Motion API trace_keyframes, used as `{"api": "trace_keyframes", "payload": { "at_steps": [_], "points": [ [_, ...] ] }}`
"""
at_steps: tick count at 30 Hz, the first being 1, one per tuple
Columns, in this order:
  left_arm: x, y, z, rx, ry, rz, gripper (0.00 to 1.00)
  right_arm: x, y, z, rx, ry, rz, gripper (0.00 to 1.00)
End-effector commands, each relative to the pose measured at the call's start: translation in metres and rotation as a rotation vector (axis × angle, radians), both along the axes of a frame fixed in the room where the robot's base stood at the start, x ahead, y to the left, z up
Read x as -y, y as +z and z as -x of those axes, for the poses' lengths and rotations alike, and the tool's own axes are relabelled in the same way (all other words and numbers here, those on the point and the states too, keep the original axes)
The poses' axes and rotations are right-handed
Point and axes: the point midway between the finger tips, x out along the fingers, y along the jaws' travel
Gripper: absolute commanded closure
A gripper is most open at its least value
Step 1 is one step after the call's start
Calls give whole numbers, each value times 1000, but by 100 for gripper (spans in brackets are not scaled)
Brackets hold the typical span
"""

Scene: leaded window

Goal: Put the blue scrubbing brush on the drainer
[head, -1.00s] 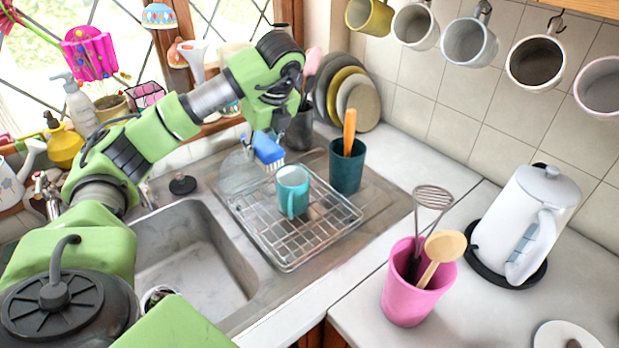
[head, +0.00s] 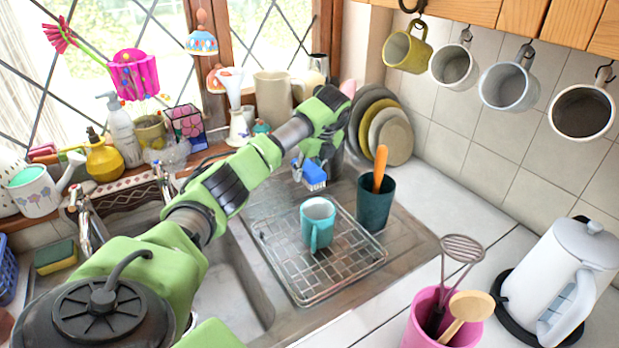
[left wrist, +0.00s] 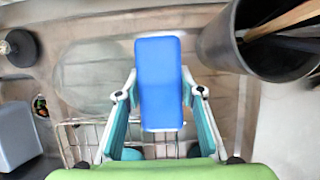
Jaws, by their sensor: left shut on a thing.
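The blue scrubbing brush (head: 314,173) is held in my left gripper (head: 306,172), above the back edge of the wire drainer (head: 335,279). Its bristles point down in the head view. In the left wrist view the brush's blue back (left wrist: 160,80) lies between the two fingers, and part of the drainer (left wrist: 85,135) shows below. The drainer stands on the steel draining board beside the sink. A teal mug (head: 316,224) stands on it. My right gripper is not in view.
A dark teal pot with an orange-handled utensil (head: 375,203) stands right of the drainer, close to the brush. Plates (head: 390,135) lean at the back wall. The sink (head: 235,285) is left of the drainer. The drainer's front part is clear.

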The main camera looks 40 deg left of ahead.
Motion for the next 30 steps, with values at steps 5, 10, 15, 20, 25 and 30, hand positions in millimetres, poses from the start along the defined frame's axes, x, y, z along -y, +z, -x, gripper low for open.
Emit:
{"api": "trace_keyframes", "payload": {
  "at_steps": [5,10,15,20,25,30],
  "points": [
    [-5,-12,-10,0,1,1,91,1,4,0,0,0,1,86],
    [-7,-17,-13,1,1,0,91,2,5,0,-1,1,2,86],
    [-8,-37,-14,-3,1,2,91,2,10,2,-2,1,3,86],
    [-8,-50,-15,0,1,0,91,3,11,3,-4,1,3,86],
    [-8,-50,-15,1,1,0,91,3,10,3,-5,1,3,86],
    [-8,-52,-15,1,1,0,49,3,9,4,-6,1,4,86]
  ]
}}
